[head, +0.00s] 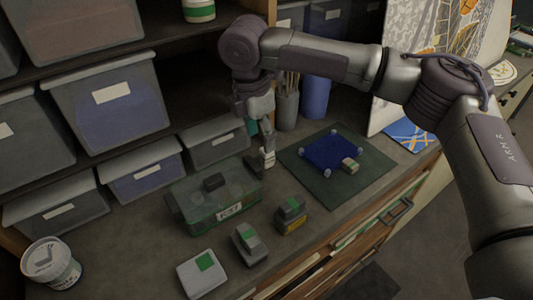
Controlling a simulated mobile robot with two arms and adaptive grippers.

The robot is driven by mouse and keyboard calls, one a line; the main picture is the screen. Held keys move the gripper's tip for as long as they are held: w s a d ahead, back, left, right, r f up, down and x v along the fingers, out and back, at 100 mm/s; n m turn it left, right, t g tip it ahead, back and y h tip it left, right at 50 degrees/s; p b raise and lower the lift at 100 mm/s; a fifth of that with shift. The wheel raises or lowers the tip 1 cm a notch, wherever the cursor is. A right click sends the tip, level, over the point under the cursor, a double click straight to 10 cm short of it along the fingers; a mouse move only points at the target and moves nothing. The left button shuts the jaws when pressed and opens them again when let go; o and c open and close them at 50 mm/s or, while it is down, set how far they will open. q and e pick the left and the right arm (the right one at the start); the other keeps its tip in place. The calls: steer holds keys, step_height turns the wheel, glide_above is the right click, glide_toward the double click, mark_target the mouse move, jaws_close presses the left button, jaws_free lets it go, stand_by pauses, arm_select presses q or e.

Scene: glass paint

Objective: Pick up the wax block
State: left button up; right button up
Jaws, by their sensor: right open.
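I cannot tell for certain which item is the wax block. A small pale block with a green part (349,164) lies at the right corner of a blue square plate (328,148). Other candidates are a dark block with a green top and yellow side (291,214), a grey piece with a green patch (249,245) and a pale grey block with a green square (203,273). My right gripper (268,158) points down, open, between the green translucent bin and the dark mat, apart from these blocks. My left gripper is not in view.
The green translucent bin (215,208) has a dark item at its top. The blue plate sits on a dark green mat (320,189). Grey lidded boxes (142,171) line the left; a white tub (50,262) stands front left. Cups (287,108) stand behind my gripper.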

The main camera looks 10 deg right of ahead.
mark_target(266, 155)
steer(key=shift+w+d+f, duration=0.1)
steer(key=shift+d+f, duration=0.05)
steer(key=shift+f, duration=0.6)
steer(key=shift+w+f, duration=0.1)
steer(key=shift+f, duration=0.45)
steer(key=shift+d+f+p, duration=0.2)
steer(key=shift+f+p, duration=0.1)
steer(key=shift+f, duration=0.05)
steer(key=f, duration=0.1)
steer(key=d+f+p, duration=0.1)
steer(key=f, duration=0.1)
steer(key=shift+w+f, duration=0.1)
steer(key=shift+f, duration=0.55)
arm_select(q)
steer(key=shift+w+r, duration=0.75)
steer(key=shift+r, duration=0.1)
arm_select(e)
jaws_close()
